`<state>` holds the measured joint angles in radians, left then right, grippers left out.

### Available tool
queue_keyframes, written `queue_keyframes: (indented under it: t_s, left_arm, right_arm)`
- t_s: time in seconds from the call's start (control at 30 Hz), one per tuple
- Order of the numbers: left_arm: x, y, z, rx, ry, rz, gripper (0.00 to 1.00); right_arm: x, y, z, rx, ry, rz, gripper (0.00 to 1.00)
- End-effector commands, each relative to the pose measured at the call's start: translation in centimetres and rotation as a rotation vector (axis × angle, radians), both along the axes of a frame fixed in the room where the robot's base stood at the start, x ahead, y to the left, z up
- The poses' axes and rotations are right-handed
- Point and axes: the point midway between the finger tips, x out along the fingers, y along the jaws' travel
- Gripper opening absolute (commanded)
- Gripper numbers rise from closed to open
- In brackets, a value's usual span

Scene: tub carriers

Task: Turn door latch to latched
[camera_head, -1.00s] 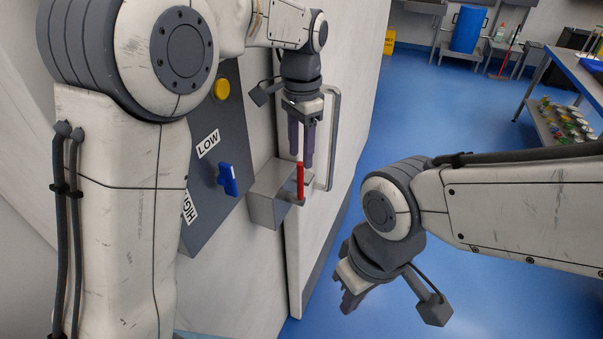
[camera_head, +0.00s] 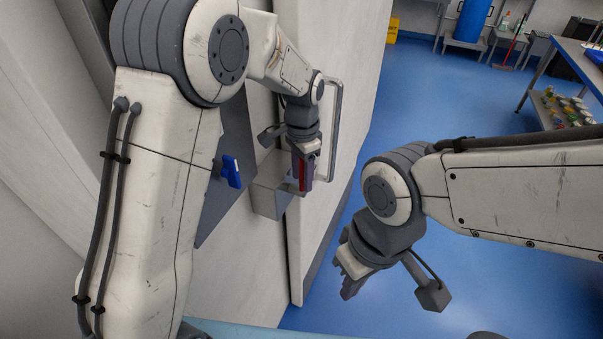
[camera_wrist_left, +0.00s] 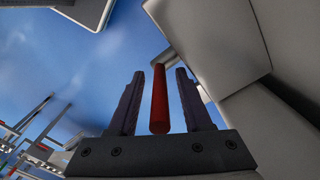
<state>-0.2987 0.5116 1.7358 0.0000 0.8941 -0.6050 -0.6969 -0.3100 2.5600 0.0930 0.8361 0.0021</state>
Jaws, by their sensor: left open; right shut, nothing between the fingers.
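The door latch is a grey metal box (camera_head: 272,190) on the white door wall with a red handle (camera_head: 302,176). My left gripper (camera_head: 303,180) is open at the latch. In the left wrist view the red handle (camera_wrist_left: 159,98) stands between the two dark fingers of the left gripper (camera_wrist_left: 154,100), with a gap on each side. In the head view the fingers partly hide the handle. My right gripper (camera_head: 345,278) is shut and empty, hanging over the blue floor away from the latch.
A blue switch knob (camera_head: 231,172) sits on a grey panel left of the latch, partly behind my left arm. A grey door handle bar (camera_head: 337,130) stands out right of my left gripper. Blue floor (camera_head: 420,100) lies open to the right.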

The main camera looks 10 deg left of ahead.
Motion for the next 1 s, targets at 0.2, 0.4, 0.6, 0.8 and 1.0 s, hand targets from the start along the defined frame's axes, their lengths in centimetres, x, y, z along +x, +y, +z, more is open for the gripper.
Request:
queue_keyframes:
  t_s: [0.2,0.4,0.6,0.8,1.0]
  left_arm:
    - [0.0,0.0,0.0,0.0,0.0,0.0,0.19]
    - [-0.01,0.01,0.03,0.0,0.0,0.0,0.0]
    - [0.01,0.02,0.05,0.0,0.0,0.001,0.0]
    - [0.01,0.03,0.07,-0.001,-0.001,0.001,0.0]
    - [0.02,0.04,0.08,0.0,-0.001,0.001,0.0]
  right_arm:
    - [0.0,0.0,-0.02,0.0,0.0,0.0,0.0]
    - [0.0,0.0,-0.02,0.0,0.0,0.0,0.0]
    - [0.0,0.0,-0.02,0.0,0.0,0.0,0.0]
    - [0.0,0.0,-0.01,0.0,0.0,0.0,0.0]
    - [0.0,0.0,-0.01,0.0,0.0,0.0,0.0]
